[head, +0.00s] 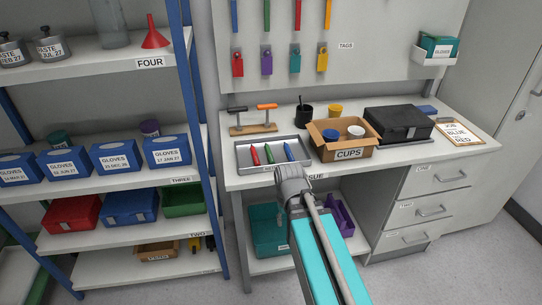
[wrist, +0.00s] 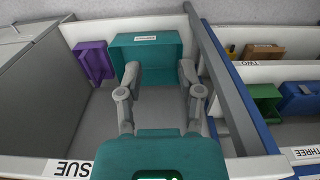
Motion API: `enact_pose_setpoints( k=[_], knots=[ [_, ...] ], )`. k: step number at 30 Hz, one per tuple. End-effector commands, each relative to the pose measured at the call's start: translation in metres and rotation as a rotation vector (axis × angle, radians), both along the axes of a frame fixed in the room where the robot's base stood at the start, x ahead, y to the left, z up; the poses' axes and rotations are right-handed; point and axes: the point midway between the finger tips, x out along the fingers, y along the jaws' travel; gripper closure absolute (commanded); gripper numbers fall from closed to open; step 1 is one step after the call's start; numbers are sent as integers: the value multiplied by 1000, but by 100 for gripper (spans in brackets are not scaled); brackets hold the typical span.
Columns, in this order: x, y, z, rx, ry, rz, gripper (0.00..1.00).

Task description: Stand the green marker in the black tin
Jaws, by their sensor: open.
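The green marker (head: 269,154) lies in a shallow grey tray (head: 240,160) on the bench, between a red marker (head: 255,155) and a blue marker (head: 289,152). The black tin (head: 304,117) stands upright behind the tray, to its right, with a thin dark item sticking up from it. In the wrist view my gripper (wrist: 159,72) is open and empty, in front of the bench's lower shelf. In the head view my arm's end is at the bench's front edge, near the tray, and the fingers are hidden. Neither marker nor tin shows in the wrist view.
A cardboard CUPS box (head: 347,154) and a black case (head: 398,124) stand to the right. A tool stand (head: 253,128) is behind the tray, and a yellow cup (head: 335,110) is beside the tin. A teal bin (wrist: 145,48) and purple bin (wrist: 94,62) sit below the bench top.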

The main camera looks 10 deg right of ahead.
Motion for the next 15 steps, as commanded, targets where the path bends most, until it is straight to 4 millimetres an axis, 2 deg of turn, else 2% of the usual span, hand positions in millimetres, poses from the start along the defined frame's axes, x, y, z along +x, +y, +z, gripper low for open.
enact_pose_setpoints(
  k=[1, 15],
  knots=[
    [10, 0, 12, 0, 0, 1, 50],
    [102, 4, 94, 0, 0, 10, 50]
  ],
)
